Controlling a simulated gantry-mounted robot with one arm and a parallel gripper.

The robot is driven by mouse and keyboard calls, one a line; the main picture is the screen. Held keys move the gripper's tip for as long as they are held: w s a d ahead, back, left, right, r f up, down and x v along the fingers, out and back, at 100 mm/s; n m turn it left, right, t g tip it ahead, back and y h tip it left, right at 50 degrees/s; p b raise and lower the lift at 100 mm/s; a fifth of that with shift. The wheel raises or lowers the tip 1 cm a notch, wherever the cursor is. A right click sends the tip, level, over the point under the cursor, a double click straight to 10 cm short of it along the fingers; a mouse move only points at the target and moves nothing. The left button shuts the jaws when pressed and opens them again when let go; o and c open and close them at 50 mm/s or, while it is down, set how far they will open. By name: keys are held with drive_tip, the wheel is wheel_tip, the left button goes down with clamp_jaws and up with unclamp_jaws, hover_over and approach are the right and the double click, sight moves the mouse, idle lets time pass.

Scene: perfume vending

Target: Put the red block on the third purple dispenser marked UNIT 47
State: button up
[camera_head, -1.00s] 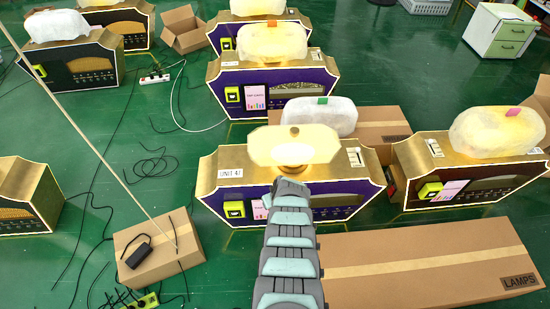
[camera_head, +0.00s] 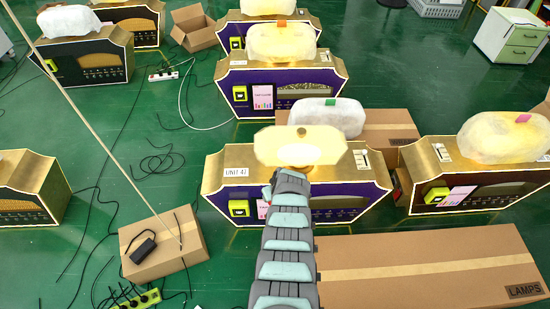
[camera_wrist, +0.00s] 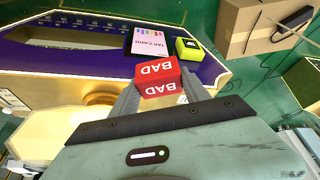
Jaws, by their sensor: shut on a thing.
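The dispenser marked UNIT 47 (camera_head: 350,188) has a gold top and a purple front. A lit pale lamp-like top (camera_head: 300,146) stands on it, with a white UNIT 47 label at its top left edge. My gripper (camera_wrist: 158,85) is shut on the red block (camera_wrist: 158,76), whose visible faces read BAD. In the wrist view the block is over the dispenser, near its TAP CARD panel (camera_wrist: 149,41) and yellow-green box (camera_wrist: 188,48). In the head view a sliver of red shows at the left of my arm's end, in front of the dispenser. Contact cannot be told.
Another purple dispenser (camera_head: 318,78) stands behind, and a dark red one (camera_head: 470,190) to the right. A long LAMPS carton (camera_head: 420,270) lies in front. A smaller carton (camera_head: 185,250), a thin pole (camera_head: 90,125) and loose cables are at the left.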

drive_tip(key=shift+a+r, duration=0.15)
drive_tip(key=shift+r, duration=0.05)
drive_tip(key=shift+w+r, duration=0.2)
drive_tip(key=shift+r, duration=0.05)
idle(0.4)
drive_tip(key=shift+a, duration=0.15)
drive_tip(key=shift+w+r, duration=0.1)
drive_tip(key=shift+r, duration=0.1)
drive_tip(key=shift+w+r, duration=0.15)
idle(0.3)
drive_tip(key=shift+w+a+r, duration=0.2)
drive_tip(key=shift+w+r, duration=0.05)
drive_tip(key=shift+r, duration=0.2)
drive_tip(key=shift+a, duration=0.15)
idle(0.3)
